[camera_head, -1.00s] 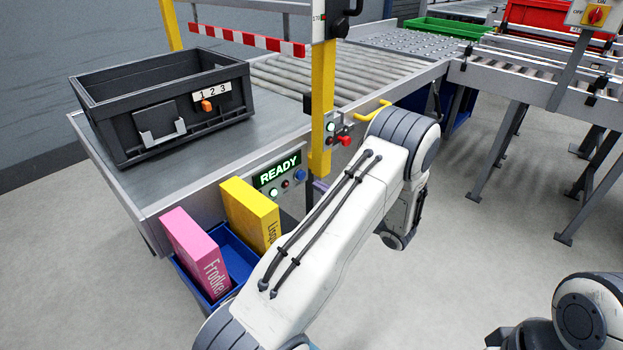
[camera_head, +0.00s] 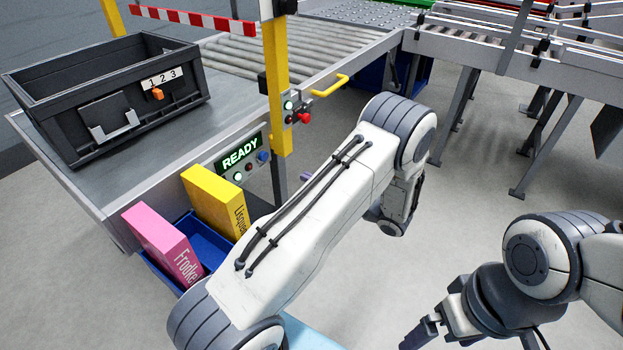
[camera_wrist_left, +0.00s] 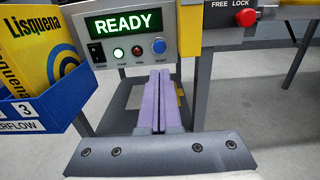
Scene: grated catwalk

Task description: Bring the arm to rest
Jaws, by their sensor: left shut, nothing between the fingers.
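My left arm stretches across the middle of the head view and hides most of its own gripper. A bit of the purple fingers of my left gripper (camera_head: 306,177) shows past the arm. In the left wrist view the two purple fingers of this gripper (camera_wrist_left: 157,103) lie together, shut and empty, in front of the READY panel (camera_wrist_left: 128,30). My right gripper (camera_head: 422,334) is at the bottom of the head view, dark and partly cut off. Its opening cannot be made out.
A black crate (camera_head: 60,130) labelled 1 2 3 stands on the metal table. A blue bin (camera_head: 213,245) holds a pink box (camera_head: 160,245) and a yellow box (camera_head: 215,198). A yellow post (camera_head: 276,90) and roller conveyor lie beyond.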

